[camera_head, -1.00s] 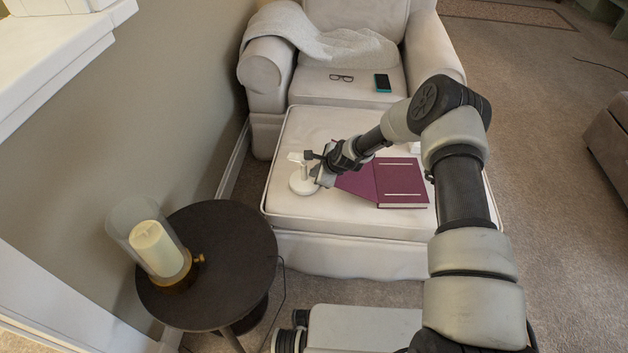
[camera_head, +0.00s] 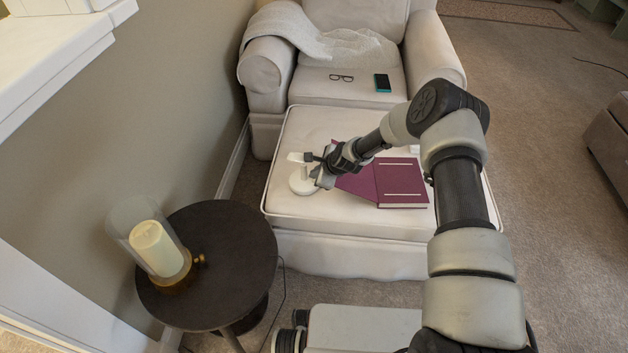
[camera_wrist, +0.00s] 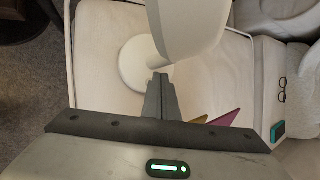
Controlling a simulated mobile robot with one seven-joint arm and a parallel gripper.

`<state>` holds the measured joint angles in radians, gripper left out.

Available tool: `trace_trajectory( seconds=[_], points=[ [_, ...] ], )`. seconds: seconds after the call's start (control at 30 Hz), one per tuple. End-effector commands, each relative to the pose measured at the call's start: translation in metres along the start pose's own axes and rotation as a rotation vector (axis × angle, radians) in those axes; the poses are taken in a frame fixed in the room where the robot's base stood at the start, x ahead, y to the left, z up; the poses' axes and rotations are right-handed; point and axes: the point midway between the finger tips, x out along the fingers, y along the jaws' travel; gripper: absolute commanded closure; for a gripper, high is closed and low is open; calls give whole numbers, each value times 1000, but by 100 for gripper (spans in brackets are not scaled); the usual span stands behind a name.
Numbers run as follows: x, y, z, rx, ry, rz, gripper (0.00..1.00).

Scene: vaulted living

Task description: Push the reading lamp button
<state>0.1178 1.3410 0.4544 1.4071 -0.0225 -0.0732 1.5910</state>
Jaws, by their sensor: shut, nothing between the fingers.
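The reading lamp is small and white. Its round base (camera_head: 302,184) stands on the left part of the ottoman cushion, and its pale head (camera_head: 297,157) is above the base. My gripper (camera_head: 317,172) is at the right side of the lamp, pointing at it. In the wrist view the shut, empty fingertips (camera_wrist: 160,77) overlap the edge of the lamp base (camera_wrist: 132,66), beside the large white lamp head (camera_wrist: 186,25). I cannot tell whether they touch it. No button is distinguishable.
A purple book (camera_head: 400,184) lies open on the ottoman (camera_head: 330,222), right of my gripper. Glasses (camera_head: 341,77) and a phone (camera_head: 382,83) lie on the armchair seat. A dark side table (camera_head: 228,245) with a glass-shaded candle (camera_head: 157,248) stands at left.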

Motion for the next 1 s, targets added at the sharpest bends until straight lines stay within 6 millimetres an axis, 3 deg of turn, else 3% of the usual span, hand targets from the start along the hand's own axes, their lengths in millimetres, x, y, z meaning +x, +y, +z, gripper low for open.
trace_trajectory(
  seconds=[1.0],
  points=[
    [7, 3, -4, 0, 0, -1, 100]
  ],
)
